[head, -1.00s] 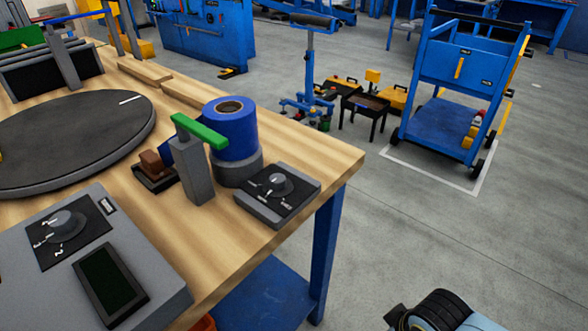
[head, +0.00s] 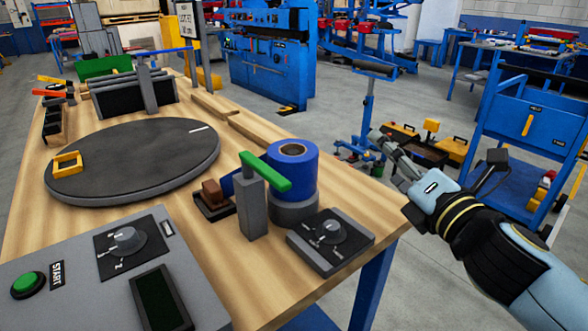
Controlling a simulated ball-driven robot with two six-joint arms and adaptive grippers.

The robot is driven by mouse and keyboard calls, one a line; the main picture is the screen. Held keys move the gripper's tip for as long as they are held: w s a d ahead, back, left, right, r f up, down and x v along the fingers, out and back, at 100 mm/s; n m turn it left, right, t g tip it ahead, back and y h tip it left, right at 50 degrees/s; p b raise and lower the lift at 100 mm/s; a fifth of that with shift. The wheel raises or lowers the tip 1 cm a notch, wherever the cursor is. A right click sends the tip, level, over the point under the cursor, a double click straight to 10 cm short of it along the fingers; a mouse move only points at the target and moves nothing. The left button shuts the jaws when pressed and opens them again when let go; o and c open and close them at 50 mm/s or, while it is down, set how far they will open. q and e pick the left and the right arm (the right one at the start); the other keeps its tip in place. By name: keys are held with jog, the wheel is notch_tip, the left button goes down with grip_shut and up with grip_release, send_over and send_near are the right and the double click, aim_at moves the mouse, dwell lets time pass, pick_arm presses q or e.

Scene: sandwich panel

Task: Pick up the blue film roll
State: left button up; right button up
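The blue film roll (head: 292,176) stands upright on a round grey base (head: 294,207) near the right edge of the wooden table. A grey post with a green bar (head: 265,171) stands just in front of it and hides part of its left side. My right gripper (head: 387,147) is to the right of the roll, beyond the table edge, apart from it. Its fingers are seen edge-on, so I cannot tell whether they are open. My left gripper is not in view.
A dial box (head: 330,242) sits right in front of the roll. A dark turntable (head: 135,160) with a yellow frame (head: 67,163) lies to the left. A control panel (head: 100,265) fills the table's front. A blue cart (head: 528,125) stands behind my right arm.

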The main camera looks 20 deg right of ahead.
aim_at(296, 165)
jog(key=a+f+n+g+y, duration=0.1)
jog(key=a+n+y, duration=0.1)
jog(key=n, duration=0.3)
jog(key=a+f+n+g+y, duration=0.1)
jog(key=a+n+y, duration=0.2)
jog(key=n+y, duration=0.1)
jog(key=a+f+n+y, duration=0.1)
jog(key=a+n+y, duration=0.2)
jog(key=n, duration=0.3)
jog(key=shift+w+f+g, duration=0.25)
jog(key=shift+g, duration=0.15)
jog(key=shift+w+a+n, duration=0.25)
jog(key=shift+a+n, duration=0.1)
jog(key=shift+n, duration=0.15)
jog(key=p+x, duration=0.2)
jog(key=x, duration=0.7)
jog(key=shift+a, duration=0.15)
jog(key=shift+w+a, duration=0.2)
jog(key=shift+w, duration=0.25)
jog(key=shift+s, duration=0.1)
jog(key=c, duration=1)
